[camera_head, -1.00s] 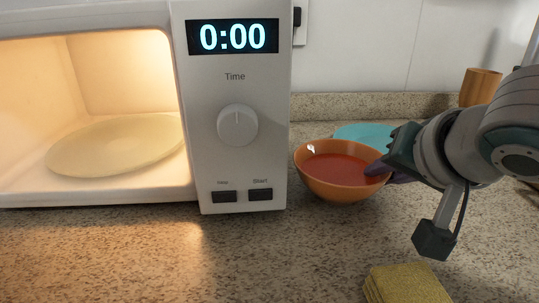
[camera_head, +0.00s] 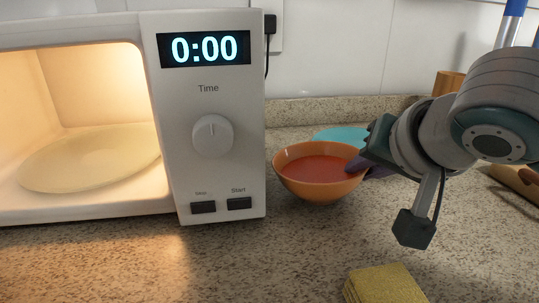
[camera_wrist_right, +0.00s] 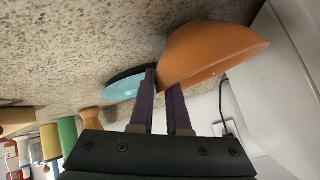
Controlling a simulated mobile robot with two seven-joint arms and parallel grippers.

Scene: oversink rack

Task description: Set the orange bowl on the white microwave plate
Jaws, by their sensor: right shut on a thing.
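The orange bowl (camera_head: 318,187) holds a red content and is upright just right of the microwave front. My right gripper (camera_head: 363,167) is shut on the bowl's right rim. In the right wrist view, the orange bowl (camera_wrist_right: 212,52) shows at the tips of the purple fingers (camera_wrist_right: 160,85), with one finger partly behind its rim. Whether the bowl touches the counter is hard to tell. The white microwave plate (camera_head: 90,157) lies flat and empty inside the lit, open microwave (camera_head: 212,95) at the left. My left gripper is not in view.
A teal dish (camera_head: 341,134) lies behind the bowl, and also shows in the right wrist view (camera_wrist_right: 122,88). A yellow sponge (camera_head: 384,285) is on the counter in front. A wooden container (camera_head: 447,83) stands at the back right. The counter before the microwave is clear.

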